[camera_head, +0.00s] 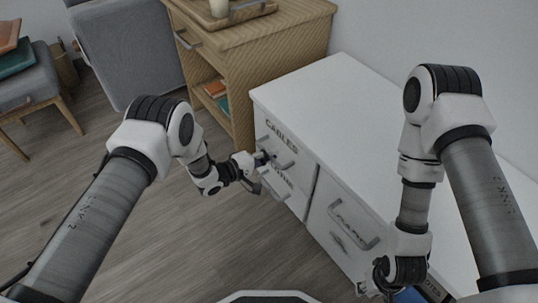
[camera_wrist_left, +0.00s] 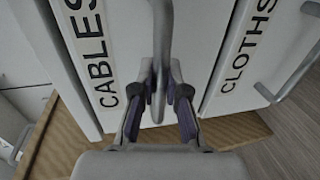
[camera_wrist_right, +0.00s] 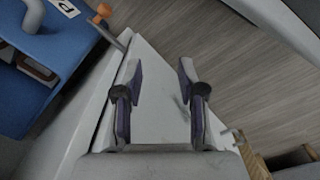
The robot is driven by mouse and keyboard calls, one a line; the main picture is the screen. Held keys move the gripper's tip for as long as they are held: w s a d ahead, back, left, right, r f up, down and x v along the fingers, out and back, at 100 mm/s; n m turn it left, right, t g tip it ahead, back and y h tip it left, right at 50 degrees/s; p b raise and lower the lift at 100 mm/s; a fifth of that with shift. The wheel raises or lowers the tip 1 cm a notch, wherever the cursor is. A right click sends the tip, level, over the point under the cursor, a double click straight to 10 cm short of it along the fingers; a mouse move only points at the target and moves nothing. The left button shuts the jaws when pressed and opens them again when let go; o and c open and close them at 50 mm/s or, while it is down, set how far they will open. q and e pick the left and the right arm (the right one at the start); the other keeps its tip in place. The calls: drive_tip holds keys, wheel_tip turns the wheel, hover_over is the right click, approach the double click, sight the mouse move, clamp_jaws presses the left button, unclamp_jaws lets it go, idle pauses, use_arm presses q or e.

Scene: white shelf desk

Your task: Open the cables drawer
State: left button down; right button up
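The cables drawer (camera_head: 281,138) is the upper left drawer of the white desk, and its front looks flush. In the left wrist view its white front reads CABLES (camera_wrist_left: 90,52). Its grey bar handle (camera_wrist_left: 161,45) runs down between the fingers of my left gripper (camera_wrist_left: 161,78). The fingertips are close in on both sides and look shut on the handle. In the head view my left gripper (camera_head: 262,161) is at the drawer front and partly covers the handle.
A second drawer labelled CLOTHS (camera_wrist_left: 248,40) sits below the cables drawer. A larger front with a handle (camera_head: 353,226) is to the right. A wooden cabinet (camera_head: 250,45) stands close behind the desk. A blue object (camera_wrist_right: 45,65) is near my right gripper. The floor at left is open.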

use_arm(q)
drive_tip(key=shift+a, duration=0.1)
drive_tip(key=f+p+v, duration=0.3)
drive_tip(key=p+v, duration=0.1)
drive_tip(key=v, duration=1)
drive_tip(key=a+f+p+v, duration=0.1)
drive_tip(key=p+v, duration=0.3)
drive_tip(key=v, duration=1)
drive_tip(key=shift+s+f, duration=0.35)
drive_tip(key=shift+f, duration=0.6)
drive_tip(key=c, duration=1.2)
unclamp_jaws()
